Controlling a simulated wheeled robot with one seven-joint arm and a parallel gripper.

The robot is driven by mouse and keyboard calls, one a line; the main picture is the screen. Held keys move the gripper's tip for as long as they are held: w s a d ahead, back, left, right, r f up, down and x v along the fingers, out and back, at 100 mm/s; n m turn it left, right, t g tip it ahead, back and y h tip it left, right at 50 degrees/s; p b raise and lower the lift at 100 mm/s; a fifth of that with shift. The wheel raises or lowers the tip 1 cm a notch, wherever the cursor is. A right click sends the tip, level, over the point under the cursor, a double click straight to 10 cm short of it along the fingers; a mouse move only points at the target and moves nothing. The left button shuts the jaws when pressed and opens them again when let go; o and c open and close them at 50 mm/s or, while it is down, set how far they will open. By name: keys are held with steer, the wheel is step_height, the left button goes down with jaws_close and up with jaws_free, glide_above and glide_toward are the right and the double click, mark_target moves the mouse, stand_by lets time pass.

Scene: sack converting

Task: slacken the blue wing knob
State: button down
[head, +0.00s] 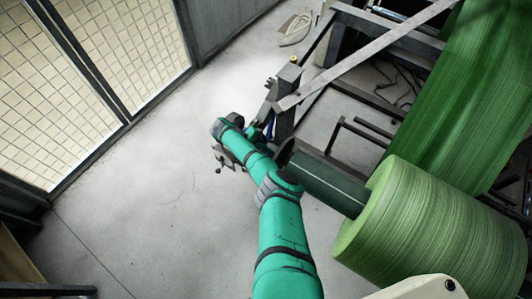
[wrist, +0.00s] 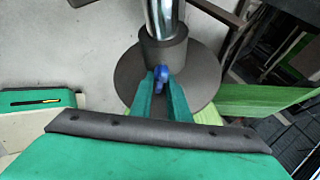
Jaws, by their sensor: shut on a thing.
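The blue wing knob (wrist: 159,76) sits on the side of a dark grey collar (wrist: 163,52) around a shiny metal shaft (wrist: 161,15), in front of a wide grey disc (wrist: 128,80). My gripper (wrist: 164,84) is shut on the knob, with one teal finger on each side of it. The knob's lower part is hidden between the fingers. In the head view, my teal arm reaches to the frame's upright post (head: 284,122), and the arm hides most of the gripper and knob.
A large roll of green woven material (head: 425,225) lies right of my arm, with a green web (head: 475,90) rising behind it. A diagonal metal bar (head: 365,55) crosses above the frame. The concrete floor (head: 130,190) to the left is clear up to the mesh fence (head: 130,40).

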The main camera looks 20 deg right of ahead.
steer(key=shift+n+h, duration=0.3)
steer(key=shift+n, duration=0.3)
steer(key=c, duration=1.9)
jaws_free()
steer(key=v, duration=1.1)
steer(key=shift+s+d, duration=0.1)
